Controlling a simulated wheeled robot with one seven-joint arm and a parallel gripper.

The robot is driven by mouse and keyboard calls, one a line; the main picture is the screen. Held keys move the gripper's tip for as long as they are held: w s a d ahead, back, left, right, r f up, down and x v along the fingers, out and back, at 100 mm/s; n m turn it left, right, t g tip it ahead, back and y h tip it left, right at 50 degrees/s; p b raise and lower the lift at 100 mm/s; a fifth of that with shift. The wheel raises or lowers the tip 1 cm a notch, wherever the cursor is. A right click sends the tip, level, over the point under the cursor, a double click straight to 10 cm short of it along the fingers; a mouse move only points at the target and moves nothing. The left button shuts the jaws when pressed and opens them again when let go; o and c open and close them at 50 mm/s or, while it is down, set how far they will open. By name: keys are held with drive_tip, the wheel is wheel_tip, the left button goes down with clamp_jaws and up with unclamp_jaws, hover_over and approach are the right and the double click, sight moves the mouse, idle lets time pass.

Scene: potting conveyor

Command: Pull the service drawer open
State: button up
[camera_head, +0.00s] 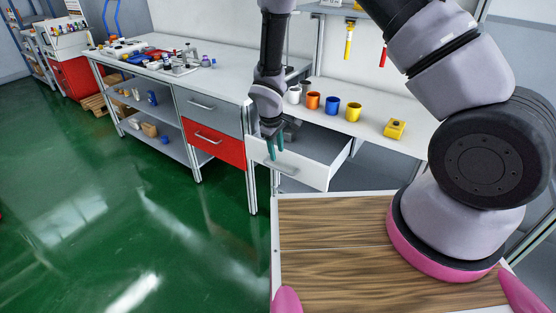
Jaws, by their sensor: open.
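The white service drawer (322,173) is under the worktop at the centre and stands pulled out, with its interior partly in view. Its bar handle (287,169) is on the white front. My gripper (274,153) hangs from the arm at the left part of the drawer front, fingers pointing down. Its teal fingers are open, just above the handle in the picture. I cannot tell whether they touch the handle or the front. My wrist hides the drawer's left back part.
The worktop (375,125) carries a white, an orange, a blue and a yellow cup (353,112) and a yellow box (395,128). A grey drawer (208,110) and a red drawer (212,141) are shut at the left. Green floor (130,220) lies clear at the left.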

drive_tip(key=shift+s+a+r, duration=0.1)
drive_tip(key=shift+s+r, duration=0.05)
drive_tip(key=shift+r, duration=0.75)
drive_tip(key=shift+s+a+r, duration=0.1)
drive_tip(key=shift+s+r, duration=0.05)
drive_tip(key=shift+r, duration=0.75)
drive_tip(key=d+r+m+t+y, duration=0.1)
drive_tip(key=d+r+m, duration=0.4)
drive_tip(key=r, duration=0.8)
drive_tip(key=d+r+m+t, duration=0.1)
drive_tip(key=d+r+m, duration=0.1)
drive_tip(key=d+r, duration=0.85)
drive_tip(key=s+d+r+m+t+y, duration=0.1)
drive_tip(key=s+d+r+m, duration=0.2)
drive_tip(key=s+r, duration=0.6)
drive_tip(key=s+d+r+m+t+y, duration=0.1)
drive_tip(key=s+d+r+m, duration=0.3)
drive_tip(key=s+r, duration=0.5)
drive_tip(key=shift+s+d+r+m+t, duration=0.25)
drive_tip(key=shift+s+r+m+t, duration=0.1)
drive_tip(key=shift+r+m+t, duration=0.4)
drive_tip(key=shift+r, duration=0.1)
